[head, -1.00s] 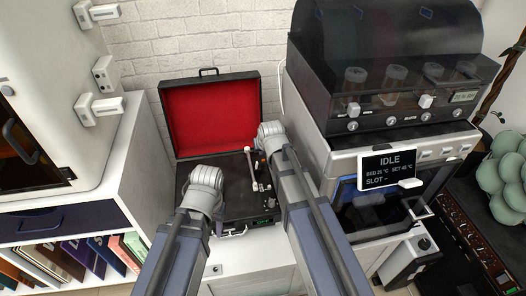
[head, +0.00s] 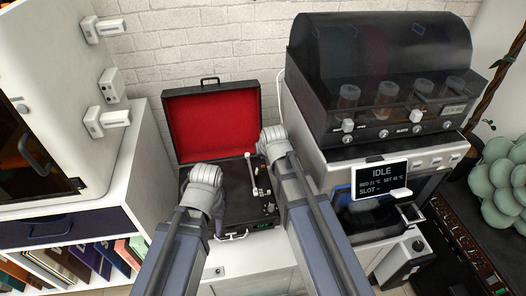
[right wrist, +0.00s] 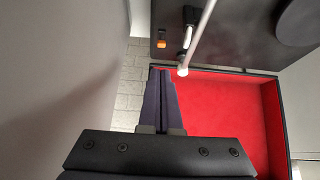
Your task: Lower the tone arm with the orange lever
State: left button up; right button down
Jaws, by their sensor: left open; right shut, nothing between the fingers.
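The record player (head: 237,221) is a black suitcase on a white cabinet, with its red-lined lid (head: 212,122) open. Its white tone arm (head: 253,177) shows between my arms and in the right wrist view (right wrist: 201,32). The small orange lever (right wrist: 161,44) sits on the dark deck beside the tone arm in the right wrist view; I cannot make it out in the head view. My right gripper (right wrist: 161,72) is shut and empty, its tips just below the lever in that picture, apart from it. My left gripper (head: 219,220) is open, mostly hidden behind its wrist, over the player's left side.
A printer-like machine (head: 340,160) with a dark hood and an IDLE screen (head: 379,178) stands close on the right. A white shelf with books (head: 95,262) stands on the left. A brick wall is behind the lid.

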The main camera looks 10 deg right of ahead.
jog(key=p+v, duration=0.1)
jog(key=v, duration=0.1)
jog(key=p+v, duration=0.1)
jog(key=v, duration=0.1)
jog(key=shift+s+r, duration=0.1)
jog(key=shift+s, duration=0.3)
jog(key=s+a+f+n+g+h, duration=0.1)
jog(key=s+a+f+n+g, duration=0.3)
jog(key=s, duration=0.6)
jog(key=s+a+r+g, duration=0.1)
jog(key=s+a+g, duration=0.3)
jog(key=s, duration=0.6)
notch_tip(320, 180, up, 17)
jog(key=t+p, duration=0.1)
jog(key=p, duration=1.6)
jog(key=shift+a+p, duration=0.4)
jog(key=shift+a, duration=0.05)
